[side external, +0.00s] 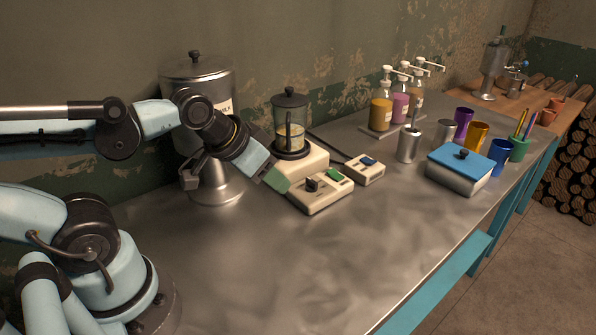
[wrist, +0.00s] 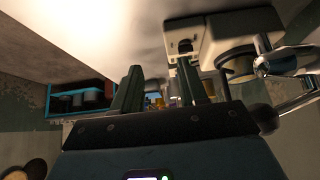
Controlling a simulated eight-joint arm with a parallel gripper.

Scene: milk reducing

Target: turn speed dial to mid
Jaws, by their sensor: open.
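The speed dial (side external: 312,184) is a small dark knob on a cream control box (side external: 322,199) beside a green switch (side external: 334,175). The box lies in front of the blender base (side external: 303,160). In the side view my gripper (side external: 277,182) is just left of the box, with green fingertips low over the table and pointing toward the dial. In the wrist view my gripper (wrist: 160,66) is open and empty, its two fingers apart. A dark knob (wrist: 185,46) on the cream box shows just beyond the right finger. The dial's exact setting is too small to read.
A blender jar (side external: 291,120) stands behind the box. A steel milk can (side external: 215,120) is close behind my wrist. A smaller box with a blue switch (side external: 368,162) lies to the right. Bottles, cups and a blue-topped box (side external: 461,166) stand farther right. The front table (side external: 300,270) is clear.

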